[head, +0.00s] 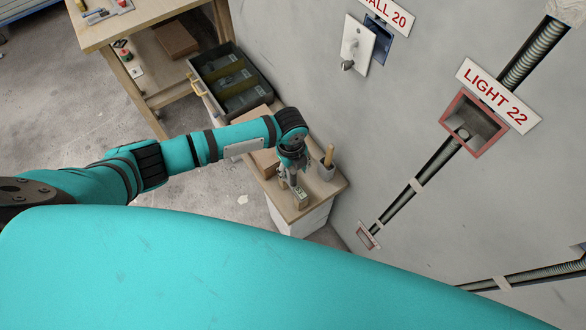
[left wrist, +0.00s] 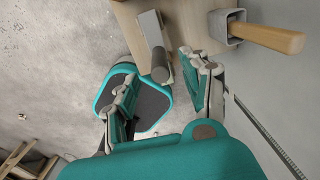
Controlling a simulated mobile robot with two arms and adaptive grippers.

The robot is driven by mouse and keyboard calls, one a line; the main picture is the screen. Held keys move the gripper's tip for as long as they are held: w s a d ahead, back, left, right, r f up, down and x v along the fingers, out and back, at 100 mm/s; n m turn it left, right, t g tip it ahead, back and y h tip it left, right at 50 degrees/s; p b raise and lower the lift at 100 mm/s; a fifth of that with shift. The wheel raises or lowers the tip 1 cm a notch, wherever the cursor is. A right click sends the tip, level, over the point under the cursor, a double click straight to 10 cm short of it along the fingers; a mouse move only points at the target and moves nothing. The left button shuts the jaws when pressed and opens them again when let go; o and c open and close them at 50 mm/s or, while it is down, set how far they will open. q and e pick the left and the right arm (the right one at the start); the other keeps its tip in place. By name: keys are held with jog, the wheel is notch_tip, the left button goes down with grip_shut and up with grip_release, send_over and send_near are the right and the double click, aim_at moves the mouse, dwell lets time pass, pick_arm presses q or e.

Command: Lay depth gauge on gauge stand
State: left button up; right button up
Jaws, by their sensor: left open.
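My left gripper (head: 295,180) is over the near end of a wooden-topped bench by the wall. In the left wrist view it (left wrist: 158,66) is open, with one finger on each side of a grey cylinder (left wrist: 161,66). A clear gap shows between the cylinder and each finger. The cylinder adjoins a pale flat plate (left wrist: 151,28) at the bench edge. I cannot tell for sure which piece is the depth gauge and which is the gauge stand. In the head view a small block (head: 300,198) shows just below the gripper, partly hidden by it. My right gripper is not in view.
A grey cup (head: 326,170) with a wooden handle (head: 329,154) stands close beside the gripper, towards the wall. A cardboard box (head: 266,160) and a dark divided tray (head: 232,82) are farther along. The wall holds LIGHT 22's red-framed box (head: 474,123) and conduits.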

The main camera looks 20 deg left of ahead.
pick_arm(q)
notch_tip(320, 180, up, 11)
jog(key=s+d+n+t+h, duration=0.25)
jog(key=s+d+n, duration=0.35)
jog(key=s+n, duration=0.4)
jog(key=s+a+r+n+y, duration=0.25)
jog(key=s+a+n, duration=0.65)
jog(key=a+n, duration=0.45)
jog(key=s+f+x, duration=0.1)
jog(key=s+x, duration=0.2)
jog(key=x, duration=0.9)
jog(key=s+x, duration=0.3)
jog(key=x, duration=0.9)
jog(key=s+a+f+g, duration=0.1)
jog(key=s+a+f, duration=0.2)
jog(key=s+f, duration=1.4)
jog(key=shift+s+f+g, duration=0.35)
jog(key=shift+s+f, duration=0.05)
jog(key=shift+f, duration=0.5)
